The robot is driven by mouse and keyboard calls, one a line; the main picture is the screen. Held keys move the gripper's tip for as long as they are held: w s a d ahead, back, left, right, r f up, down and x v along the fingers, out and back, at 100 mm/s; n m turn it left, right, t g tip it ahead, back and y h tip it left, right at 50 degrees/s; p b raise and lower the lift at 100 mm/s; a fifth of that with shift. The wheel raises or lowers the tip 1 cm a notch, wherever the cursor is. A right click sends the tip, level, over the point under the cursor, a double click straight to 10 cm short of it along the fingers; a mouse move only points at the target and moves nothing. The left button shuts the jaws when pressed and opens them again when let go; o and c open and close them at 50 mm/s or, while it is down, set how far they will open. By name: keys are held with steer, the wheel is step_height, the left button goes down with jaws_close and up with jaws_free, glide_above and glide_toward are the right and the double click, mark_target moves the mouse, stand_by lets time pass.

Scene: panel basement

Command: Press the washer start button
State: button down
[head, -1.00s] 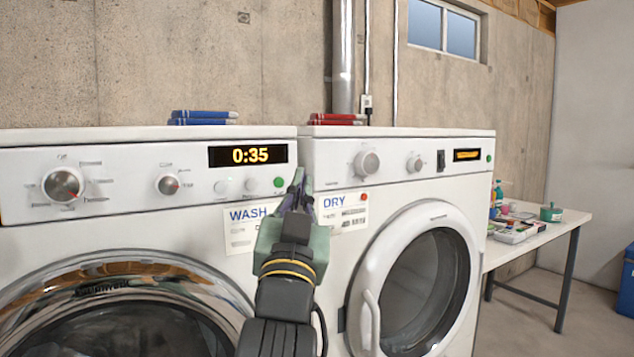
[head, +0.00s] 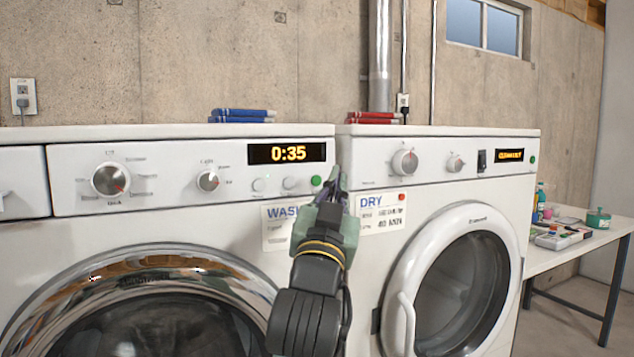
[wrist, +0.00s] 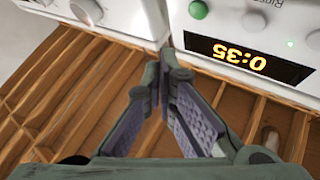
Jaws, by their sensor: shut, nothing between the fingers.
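The washer (head: 150,235) stands at the left with a WASH label (head: 287,228) on its front. Its display (head: 287,152) reads 0:35. A green button (head: 316,181) sits at the right end of its panel, below the display. The wrist view shows the green button (wrist: 198,10) beside the display (wrist: 240,57), upside down. My gripper (head: 336,178) is shut and empty, its tips just right of the green button in the head view. In the wrist view the gripper tips (wrist: 165,65) are below the button in the picture, with a visible gap.
A table (head: 572,250) with bottles and small items is at the far right.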

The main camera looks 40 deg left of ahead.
mark_target(316, 181)
steer(key=shift+w+a, duration=0.25)
steer(key=shift+a, duration=0.4)
steer(key=shift+w+a, duration=0.25)
steer(key=shift+a, duration=0.4)
steer(key=shift+w+a, duration=0.25)
steer(key=shift+a, duration=0.4)
steer(key=shift+w+a, duration=0.2)
steer(key=shift+a, duration=0.15)
